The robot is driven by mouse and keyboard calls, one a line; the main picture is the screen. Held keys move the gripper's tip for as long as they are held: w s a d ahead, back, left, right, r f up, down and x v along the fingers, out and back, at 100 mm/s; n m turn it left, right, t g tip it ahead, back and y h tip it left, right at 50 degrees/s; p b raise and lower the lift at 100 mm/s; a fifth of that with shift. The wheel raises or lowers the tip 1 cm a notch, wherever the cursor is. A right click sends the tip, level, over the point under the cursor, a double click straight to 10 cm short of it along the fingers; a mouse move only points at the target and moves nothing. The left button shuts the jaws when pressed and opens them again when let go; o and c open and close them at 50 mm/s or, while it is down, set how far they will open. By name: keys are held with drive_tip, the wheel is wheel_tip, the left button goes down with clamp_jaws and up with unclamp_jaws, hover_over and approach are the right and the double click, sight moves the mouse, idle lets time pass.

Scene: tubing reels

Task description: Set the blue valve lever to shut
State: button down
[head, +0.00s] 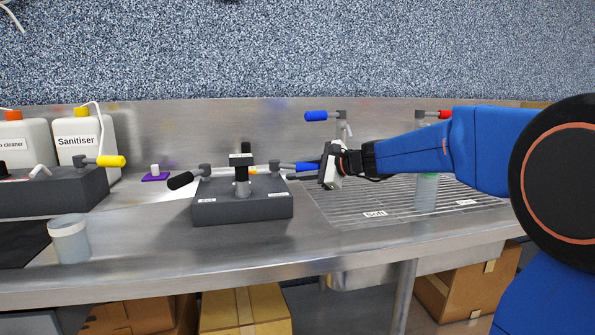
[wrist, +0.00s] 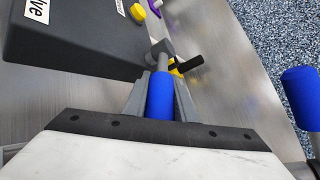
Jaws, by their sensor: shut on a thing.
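The blue valve lever (head: 292,166) sticks out to the right from a grey pivot on the dark valve block (head: 240,210). My gripper (head: 320,168) comes in from the right and is shut on the lever's outer end. In the wrist view the blue lever (wrist: 160,96) lies between both fingers, with its metal stem running to the grey pivot (wrist: 158,52). Part of the blue grip is hidden by the gripper's body. A white label on the block ends in "lve" in the wrist view. The block's small labels are unreadable in the head view.
A black lever (head: 181,180) sticks out left of the same block. Behind my arm, a tap with another blue lever (head: 317,116) and one with a red lever (head: 444,114) stand over the drain grille (head: 345,205).

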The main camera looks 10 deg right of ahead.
drive_tip(key=c, duration=1.5)
unclamp_jaws()
drive_tip(key=shift+o, duration=0.2)
drive_tip(key=shift+w, duration=0.15)
